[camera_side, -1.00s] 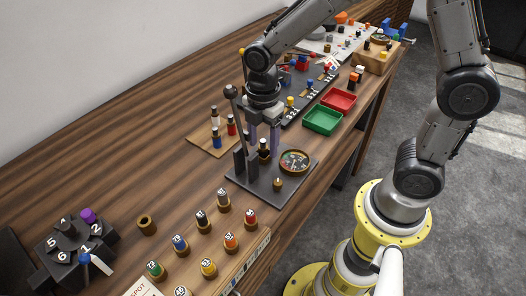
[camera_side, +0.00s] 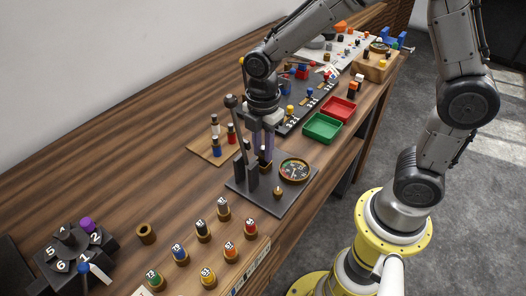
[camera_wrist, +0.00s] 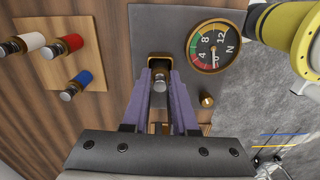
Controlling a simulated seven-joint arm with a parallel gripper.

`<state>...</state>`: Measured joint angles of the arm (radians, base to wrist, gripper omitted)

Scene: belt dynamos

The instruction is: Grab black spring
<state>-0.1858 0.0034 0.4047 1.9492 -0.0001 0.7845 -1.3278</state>
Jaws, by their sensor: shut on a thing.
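The black spring (camera_wrist: 160,83), a dark cylinder with a silver end, stands in a brass-rimmed seat on the dark gauge plate (camera_wrist: 150,20). My gripper (camera_wrist: 160,75) has its two purple fingers shut on it from both sides. In the side view my gripper (camera_side: 264,152) points down over the plate (camera_side: 285,205), beside the lever, and the fingers hide much of the spring. I cannot tell whether the spring is clear of its seat.
A lever with a round knob (camera_side: 231,101) rises close to my gripper's left. A dial gauge (camera_side: 294,171) is on the plate. A wooden board (camera_side: 203,153) holds white, red and blue pieces. Green (camera_side: 321,128) and red (camera_side: 338,108) trays stand behind right. Numbered pegs stand in front.

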